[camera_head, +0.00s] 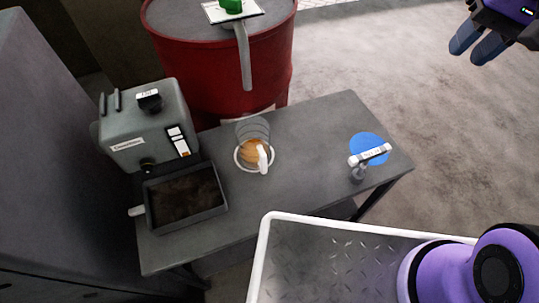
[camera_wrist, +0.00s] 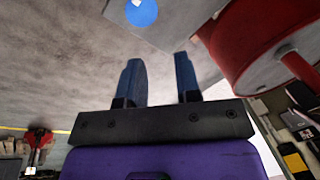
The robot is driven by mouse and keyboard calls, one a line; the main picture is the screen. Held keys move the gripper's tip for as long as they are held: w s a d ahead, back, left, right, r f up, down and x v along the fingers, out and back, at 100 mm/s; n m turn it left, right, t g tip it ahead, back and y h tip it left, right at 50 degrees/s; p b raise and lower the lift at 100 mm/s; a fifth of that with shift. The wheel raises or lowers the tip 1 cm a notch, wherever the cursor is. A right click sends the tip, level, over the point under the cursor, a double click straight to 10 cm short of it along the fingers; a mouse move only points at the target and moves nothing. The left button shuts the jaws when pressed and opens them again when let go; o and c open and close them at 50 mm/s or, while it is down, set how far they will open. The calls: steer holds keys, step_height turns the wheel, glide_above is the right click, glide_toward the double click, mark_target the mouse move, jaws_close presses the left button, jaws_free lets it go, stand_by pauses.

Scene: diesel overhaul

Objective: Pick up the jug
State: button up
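The jug (camera_head: 253,146) is a clear vessel with rings on its upper part, amber liquid in it and a white handle toward the front. It stands on the dark grey table (camera_head: 305,135), near the middle, in front of the red drum. My gripper (camera_head: 468,50) is at the top right of the head view, well away from the jug, over bare floor. In the wrist view my gripper (camera_wrist: 160,75) has its two blue fingers apart with nothing between them. The jug is not seen in the wrist view.
A grey machine (camera_head: 148,125) and a dark drip tray (camera_head: 188,195) fill the table's left end. A blue disc (camera_head: 366,143) and a T-shaped tool (camera_head: 368,156) are at its right. A red drum (camera_head: 190,60) with a hanging spout stands behind. A white-rimmed tray (camera_head: 263,255) is in front.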

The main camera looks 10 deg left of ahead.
steer(key=w+a+f+m+g+y, duration=0.25)
steer(key=w+a+f, duration=0.3)
steer(key=f, duration=0.35)
steer(key=m+g+y, duration=0.6)
steer(key=m+y, duration=0.2)
glide_toward(266, 162)
steer(key=shift+w+f+x, duration=0.15)
steer(key=shift+f+x, duration=0.1)
steer(key=shift+x, duration=1.45)
steer(key=shift+w+f+x, duration=0.15)
steer(key=shift+f+x, duration=0.05)
steer(key=shift+x, duration=1.45)
steer(key=shift+w+f+x, duration=0.2)
steer(key=shift+f+x, duration=0.05)
steer(key=shift+x, duration=1.45)
steer(key=shift+c, duration=0.5)
jaws_close()
